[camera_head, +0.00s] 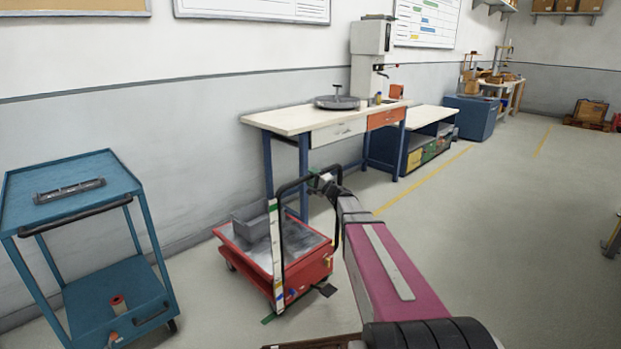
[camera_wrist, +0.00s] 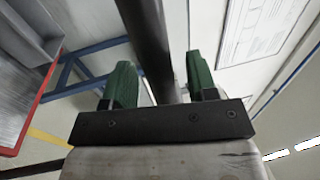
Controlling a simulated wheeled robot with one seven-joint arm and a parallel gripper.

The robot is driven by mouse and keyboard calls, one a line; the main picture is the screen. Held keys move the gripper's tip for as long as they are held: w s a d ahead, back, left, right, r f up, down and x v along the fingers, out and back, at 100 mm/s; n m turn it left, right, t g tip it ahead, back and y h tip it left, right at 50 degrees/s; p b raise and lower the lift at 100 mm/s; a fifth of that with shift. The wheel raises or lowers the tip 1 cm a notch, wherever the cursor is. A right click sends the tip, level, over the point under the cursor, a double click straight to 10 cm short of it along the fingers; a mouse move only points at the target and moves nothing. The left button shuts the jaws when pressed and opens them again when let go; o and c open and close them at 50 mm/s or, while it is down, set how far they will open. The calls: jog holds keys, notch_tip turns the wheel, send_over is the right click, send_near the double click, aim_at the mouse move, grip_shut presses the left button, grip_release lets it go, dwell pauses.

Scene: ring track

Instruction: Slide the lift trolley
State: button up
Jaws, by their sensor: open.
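The lift trolley (camera_head: 302,273) is a low red cart with a grey top, standing on the floor left of my arm. Its black tubular push handle (camera_head: 290,184) rises on the near side. My gripper (camera_head: 319,182) is at the top bar of the handle. In the wrist view, the green fingers of my gripper (camera_wrist: 162,80) are apart, and the dark handle bar (camera_wrist: 150,40) runs between them. The red edge of the trolley (camera_wrist: 34,118) shows at the left there. Contact between fingers and bar cannot be made out.
A grey box (camera_head: 251,226) sits on the trolley. A blue shelf cart (camera_head: 118,204) stands to the left. A workbench (camera_head: 285,121) is behind the trolley against the wall. A yellow floor line (camera_head: 425,178) runs past the benches. The floor at right is mostly clear.

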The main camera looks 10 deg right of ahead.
jog(key=shift+w+a+r, duration=0.1)
jog(key=shift+w+a, duration=0.2)
grip_shut()
jog(key=f+x, duration=0.2)
jog(key=x, duration=1.2)
jog(key=f+x, duration=0.3)
jog(key=x, duration=1.1)
jog(key=shift+w+a+f, duration=0.25)
jog(key=shift+w+a, duration=0.05)
jog(key=shift+w, duration=0.05)
grip_release()
jog(key=shift+w+a, duration=0.1)
jog(key=v, duration=1)
jog(key=shift+s+d, duration=0.25)
jog(key=shift+s, duration=0.05)
